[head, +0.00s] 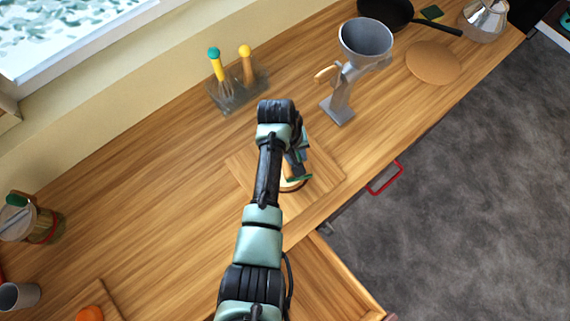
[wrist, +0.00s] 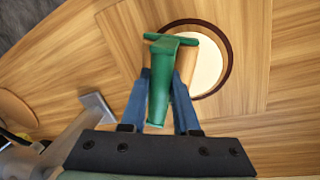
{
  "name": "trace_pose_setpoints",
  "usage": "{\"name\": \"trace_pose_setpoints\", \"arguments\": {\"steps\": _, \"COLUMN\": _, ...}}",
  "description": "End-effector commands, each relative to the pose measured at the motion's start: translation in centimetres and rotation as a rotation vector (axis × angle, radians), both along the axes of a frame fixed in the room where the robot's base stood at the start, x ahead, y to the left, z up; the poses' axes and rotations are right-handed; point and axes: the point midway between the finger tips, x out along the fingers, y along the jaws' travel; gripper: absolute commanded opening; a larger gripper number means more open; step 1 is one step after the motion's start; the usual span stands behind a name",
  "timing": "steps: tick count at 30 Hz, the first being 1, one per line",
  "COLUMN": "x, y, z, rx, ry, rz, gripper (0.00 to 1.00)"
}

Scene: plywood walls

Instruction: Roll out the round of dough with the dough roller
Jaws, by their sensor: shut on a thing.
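The green dough roller (wrist: 160,85) is T-shaped. My gripper (wrist: 161,76) is shut on its handle, a blue finger on each side, and the cross-bar points away from the wrist. The pale round of dough (wrist: 208,72) has a dark brown ring around it and sits on the square wooden board (wrist: 262,25). The roller's cross-bar overlaps the left part of the round in the wrist view; I cannot tell whether it touches. In the head view my gripper (head: 297,160) is over the board (head: 328,178), with the roller (head: 299,178) below it. My arm hides much of the dough (head: 290,185).
A grey grinder (head: 342,105) stands behind and right of the board. A holder (head: 238,92) with yellow-handled utensils is at the back. A round wooden board (head: 433,62) and dark pan (head: 388,12) lie far right. An open drawer (head: 335,280) is in front.

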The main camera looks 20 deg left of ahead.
Motion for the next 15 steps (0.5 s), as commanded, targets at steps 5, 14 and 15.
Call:
{"name": "trace_pose_setpoints", "arguments": {"steps": 5, "x": -0.3, "y": 0.2, "z": -0.1, "rx": 0.000, "ry": 0.005, "rz": 0.001, "gripper": 0.00}}
{"name": "trace_pose_setpoints", "arguments": {"steps": 14, "x": -1.3, "y": 2.1, "z": -0.1, "rx": -0.001, "ry": 0.005, "rz": 0.002, "gripper": 0.00}}
{"name": "trace_pose_setpoints", "arguments": {"steps": 15, "x": -1.5, "y": 2.3, "z": -0.1, "rx": -0.001, "ry": 0.005, "rz": 0.003, "gripper": 0.00}}
